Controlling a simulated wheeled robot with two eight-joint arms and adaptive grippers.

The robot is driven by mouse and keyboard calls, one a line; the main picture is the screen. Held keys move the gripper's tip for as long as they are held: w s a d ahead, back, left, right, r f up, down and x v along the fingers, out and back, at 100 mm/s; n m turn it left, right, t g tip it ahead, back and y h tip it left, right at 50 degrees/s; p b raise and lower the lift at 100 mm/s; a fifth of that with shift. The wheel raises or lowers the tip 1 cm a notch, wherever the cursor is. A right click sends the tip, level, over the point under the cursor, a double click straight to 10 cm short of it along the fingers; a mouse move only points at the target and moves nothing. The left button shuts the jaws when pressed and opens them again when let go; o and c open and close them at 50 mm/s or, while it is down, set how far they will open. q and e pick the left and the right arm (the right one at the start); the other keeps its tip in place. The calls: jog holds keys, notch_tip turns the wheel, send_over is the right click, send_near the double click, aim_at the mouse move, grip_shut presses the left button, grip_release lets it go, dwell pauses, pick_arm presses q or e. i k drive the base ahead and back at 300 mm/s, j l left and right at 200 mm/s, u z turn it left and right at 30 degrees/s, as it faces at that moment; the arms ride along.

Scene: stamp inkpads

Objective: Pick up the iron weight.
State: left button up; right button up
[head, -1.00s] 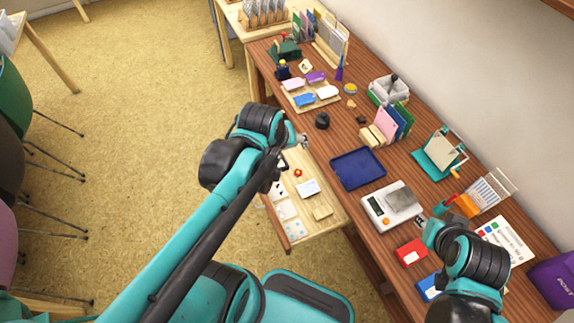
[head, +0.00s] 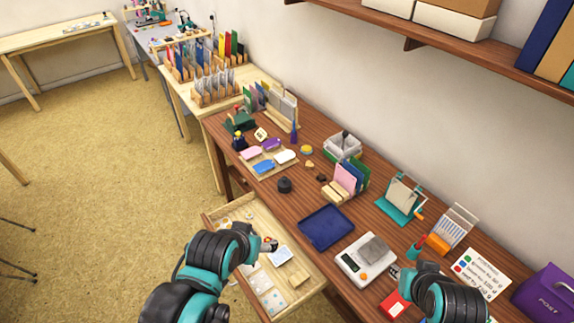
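A small dark round weight with a knob (head: 284,185), which looks like the iron weight, stands upright on the wooden desk (head: 385,235), behind the blue tray and near the desk's left edge. My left gripper (head: 268,245) is over the open drawer, nearer to me than the weight and apart from it. It is too small to tell whether its fingers are open. My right gripper (head: 397,272) is by the right side of the white scale (head: 362,262), far from the weight. My arm partly hides it, and its fingers are unclear.
The open drawer (head: 214,213) holds cards and small items. The blue tray (head: 326,228) is empty. A grey block (head: 373,249) sits on the scale. A shelf (head: 480,48) overhangs the right.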

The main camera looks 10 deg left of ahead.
aim_at(285, 185)
jog(key=u, duration=1.05)
jog(key=k, duration=0.6)
jog(key=z, duration=1.95)
jog(key=j+z, duration=0.15)
jog(key=j, duration=0.4)
jog(key=j+z, duration=0.2)
jog(key=j, duration=0.4)
jog(key=k+j+z, duration=0.15)
jog(key=j, duration=0.4)
jog(key=j+z, duration=0.15)
jog(key=j, duration=0.4)
